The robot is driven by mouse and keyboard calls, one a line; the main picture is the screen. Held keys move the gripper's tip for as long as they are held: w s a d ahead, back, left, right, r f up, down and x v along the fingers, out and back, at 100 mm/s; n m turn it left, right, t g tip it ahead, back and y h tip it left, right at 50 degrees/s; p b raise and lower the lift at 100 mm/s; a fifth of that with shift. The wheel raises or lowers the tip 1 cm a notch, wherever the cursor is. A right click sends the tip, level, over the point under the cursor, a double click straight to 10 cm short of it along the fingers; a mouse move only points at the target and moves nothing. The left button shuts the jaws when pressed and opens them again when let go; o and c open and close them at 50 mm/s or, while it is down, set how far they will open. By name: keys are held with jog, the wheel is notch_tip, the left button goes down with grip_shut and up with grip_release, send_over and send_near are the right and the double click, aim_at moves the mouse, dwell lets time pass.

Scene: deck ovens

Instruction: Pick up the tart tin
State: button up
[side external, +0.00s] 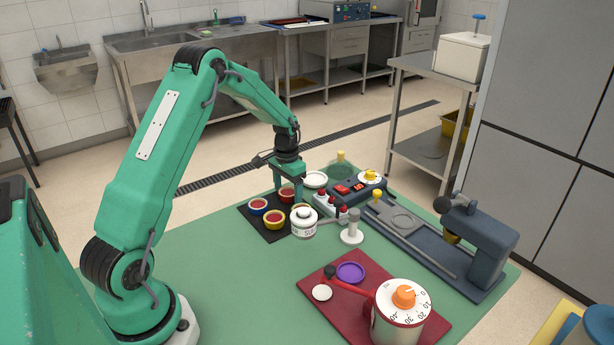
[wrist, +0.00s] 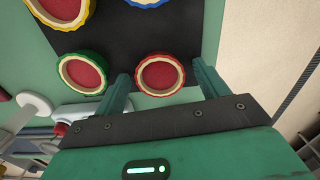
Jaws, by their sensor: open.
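Several round tins with red filling and differently coloured rims sit on a black mat (side external: 252,226), seen also in the wrist view (wrist: 118,38). I cannot tell from looks alone which one the task names. A red-rimmed tin (wrist: 161,76) lies between the fingers of my open gripper (wrist: 162,82) in the wrist view; I cannot tell whether they touch it. In the side view my gripper (side external: 288,190) points down at this tin (side external: 286,196). A green-rimmed tin (wrist: 83,74) is beside it. A yellow-rimmed tin (side external: 274,219) and a blue-rimmed tin (side external: 258,206) are farther left.
A white jar (side external: 304,223) stands close by at the mat's right edge. A control box with buttons (side external: 350,190) and a grey press (side external: 470,235) stand to the right. A red board (side external: 325,267) with a dial timer (side external: 400,310) is in front. The green table's left front is clear.

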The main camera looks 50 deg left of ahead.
jog(key=shift+c, duration=0.4)
jog(key=c, duration=0.9)
jog(key=shift+c, duration=0.2)
jog(key=shift+r, duration=0.15)
jog(key=shift+r, duration=0.5)
jog(key=r, duration=0.3)
jog(key=shift+d+r, duration=0.1)
jog(key=shift+d, duration=0.1)
jog(key=s+d+r, duration=0.1)
jog(key=d+r, duration=0.5)
jog(key=d, duration=0.5)
jog(key=shift+r, duration=0.3)
jog(key=shift+d, duration=0.1)
